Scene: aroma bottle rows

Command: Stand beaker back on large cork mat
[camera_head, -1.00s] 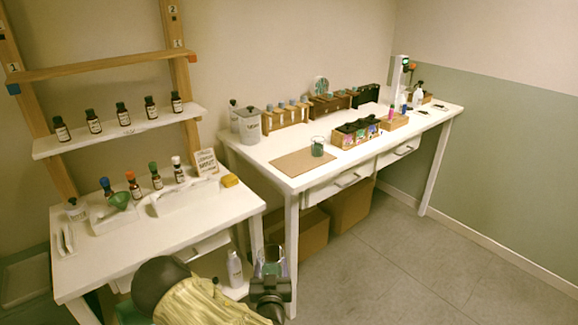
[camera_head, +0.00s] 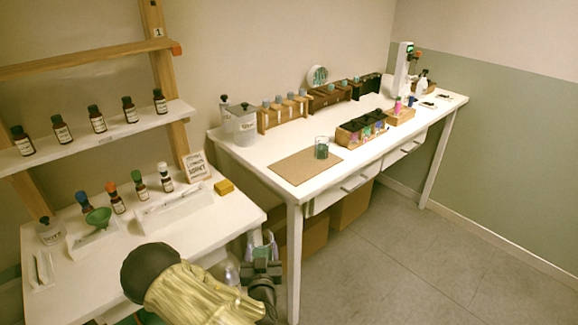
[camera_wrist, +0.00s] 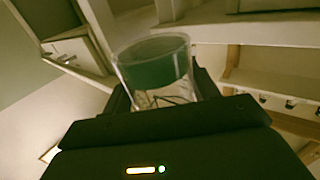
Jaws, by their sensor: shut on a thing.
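My gripper (camera_head: 262,268) is shut on a clear glass beaker and is low in front of the gap between the two tables. The held beaker (camera_head: 262,246) shows small above the jaws in the head view. In the wrist view the held beaker (camera_wrist: 155,62) fills the middle, with a dark green band and a clear part nearer the jaws; its lower end is hidden by the gripper. The brown large cork mat (camera_head: 295,170) lies flat on the far table, apart from my gripper. Another glass with dark green contents (camera_head: 321,149) stands at the mat's right edge.
The far white table (camera_head: 262,170) holds a wooden box of small bottles (camera_head: 362,130), a tube rack (camera_head: 283,112) and a grey canister (camera_head: 243,125). The near table (camera_head: 180,225) holds dropper bottles and a yellow sponge (camera_head: 224,187). The mat's left part is bare.

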